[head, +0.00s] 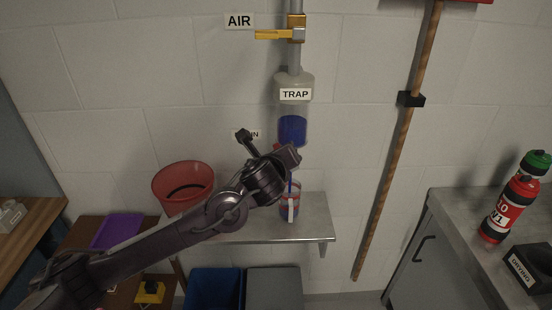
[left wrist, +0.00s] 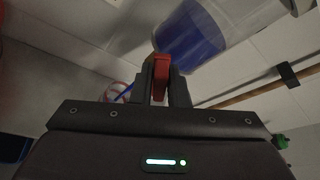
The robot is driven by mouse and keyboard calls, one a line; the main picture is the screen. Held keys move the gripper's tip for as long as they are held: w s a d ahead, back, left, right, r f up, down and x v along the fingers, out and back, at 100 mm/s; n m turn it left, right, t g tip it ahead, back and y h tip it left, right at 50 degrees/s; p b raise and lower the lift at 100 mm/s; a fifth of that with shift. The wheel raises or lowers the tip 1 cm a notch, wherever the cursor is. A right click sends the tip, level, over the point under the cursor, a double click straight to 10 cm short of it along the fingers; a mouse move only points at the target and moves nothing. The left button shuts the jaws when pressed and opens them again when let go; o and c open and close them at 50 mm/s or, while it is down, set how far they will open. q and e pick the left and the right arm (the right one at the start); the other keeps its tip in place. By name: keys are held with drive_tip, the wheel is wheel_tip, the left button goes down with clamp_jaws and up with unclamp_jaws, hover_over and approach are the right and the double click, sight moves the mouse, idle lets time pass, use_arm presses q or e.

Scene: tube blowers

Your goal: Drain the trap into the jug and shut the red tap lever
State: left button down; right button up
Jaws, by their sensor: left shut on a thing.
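The trap (head: 294,88) hangs on the wall with dark blue liquid (head: 292,130) in its clear lower part. The jug (head: 289,212) stands below it on the metal shelf, partly hidden by my left arm. A thin blue stream (head: 290,184) shows above and in front of the jug. My left gripper (head: 284,156) is just under the trap, shut on the red tap lever. In the left wrist view, the red tap lever (left wrist: 161,77) sits between the fingers, with the trap (left wrist: 238,18) above. The right gripper is not in view.
A red bucket (head: 183,183) stands at the left of the shelf (head: 316,225). A yellow air lever (head: 275,34) is above the trap. A broom handle (head: 392,150) stands to the right, then a counter (head: 445,205) with bottles (head: 511,208). A blue bin (head: 214,288) is below.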

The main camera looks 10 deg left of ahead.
use_arm(q)
drive_tip(key=shift+d+r+m+y, duration=0.1)
drive_tip(key=shift+d+m+y, duration=0.2)
drive_tip(key=shift+m, duration=0.2)
drive_tip(key=c, duration=1.5)
unclamp_jaws()
drive_tip(key=shift+w, duration=0.1)
drive_tip(key=shift+s+d+r+b, duration=0.1)
drive_tip(key=shift+s+b, duration=0.2)
drive_tip(key=shift+b, duration=0.05)
drive_tip(key=b+v, duration=0.1)
drive_tip(key=v, duration=0.6)
drive_tip(key=shift+r+b, duration=0.15)
drive_tip(key=shift+b, duration=0.2)
